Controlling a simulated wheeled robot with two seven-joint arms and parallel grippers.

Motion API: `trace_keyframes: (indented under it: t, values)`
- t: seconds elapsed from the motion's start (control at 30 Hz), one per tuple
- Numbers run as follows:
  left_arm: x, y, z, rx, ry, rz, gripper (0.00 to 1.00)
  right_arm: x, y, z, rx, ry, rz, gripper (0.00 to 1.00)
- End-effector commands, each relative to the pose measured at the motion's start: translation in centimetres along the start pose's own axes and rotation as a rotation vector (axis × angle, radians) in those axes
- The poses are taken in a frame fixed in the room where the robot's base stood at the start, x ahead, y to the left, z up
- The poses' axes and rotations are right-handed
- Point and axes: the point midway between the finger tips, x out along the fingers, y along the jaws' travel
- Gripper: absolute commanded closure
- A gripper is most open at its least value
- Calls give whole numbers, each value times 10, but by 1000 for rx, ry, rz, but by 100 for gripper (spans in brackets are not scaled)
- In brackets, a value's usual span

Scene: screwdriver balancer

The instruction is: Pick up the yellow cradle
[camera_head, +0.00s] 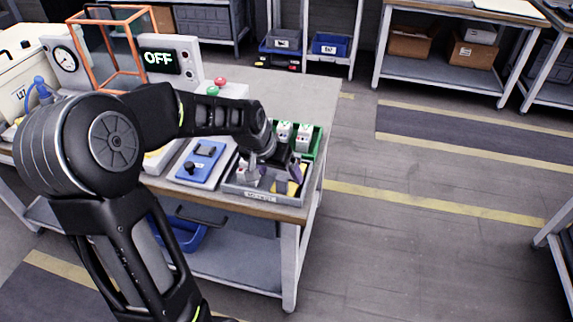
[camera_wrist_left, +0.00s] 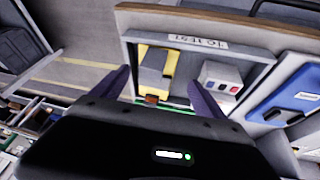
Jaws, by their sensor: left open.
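The yellow cradle (camera_wrist_left: 169,66) lies in a grey tray with a label that seems to read "TO TEST" (camera_wrist_left: 127,50). A grey part covers much of the cradle. In the head view the cradle (camera_head: 293,188) shows only as a small yellow patch at the tray's right side, partly hidden by my gripper. My left gripper (camera_head: 275,173) is over the tray, pointing down. In the left wrist view its two dark fingers (camera_wrist_left: 160,82) are apart, one on each side of the cradle, with no visible contact. My right gripper is not in view.
A white block with coloured buttons (camera_wrist_left: 219,77) sits in the tray beside the cradle. A blue panel device (camera_head: 201,161) is left of the tray. A green bin (camera_head: 316,143) with white units stands behind. An orange frame and an "OFF" display (camera_head: 159,59) are farther back.

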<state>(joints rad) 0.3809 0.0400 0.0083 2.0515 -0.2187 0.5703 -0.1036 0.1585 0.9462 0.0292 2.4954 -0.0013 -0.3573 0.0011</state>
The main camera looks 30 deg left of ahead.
Motion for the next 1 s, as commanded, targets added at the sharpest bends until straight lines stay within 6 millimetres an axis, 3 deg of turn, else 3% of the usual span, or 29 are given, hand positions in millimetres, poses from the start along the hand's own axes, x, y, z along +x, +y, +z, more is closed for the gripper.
trace_keyframes:
  t: [0.3, 1.0]
  values:
    - [-1, 0, 0, 0, 1, 0, 18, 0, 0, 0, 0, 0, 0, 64]
    - [-1, -1, 0, -1, 1, -2, 75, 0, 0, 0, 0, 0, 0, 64]
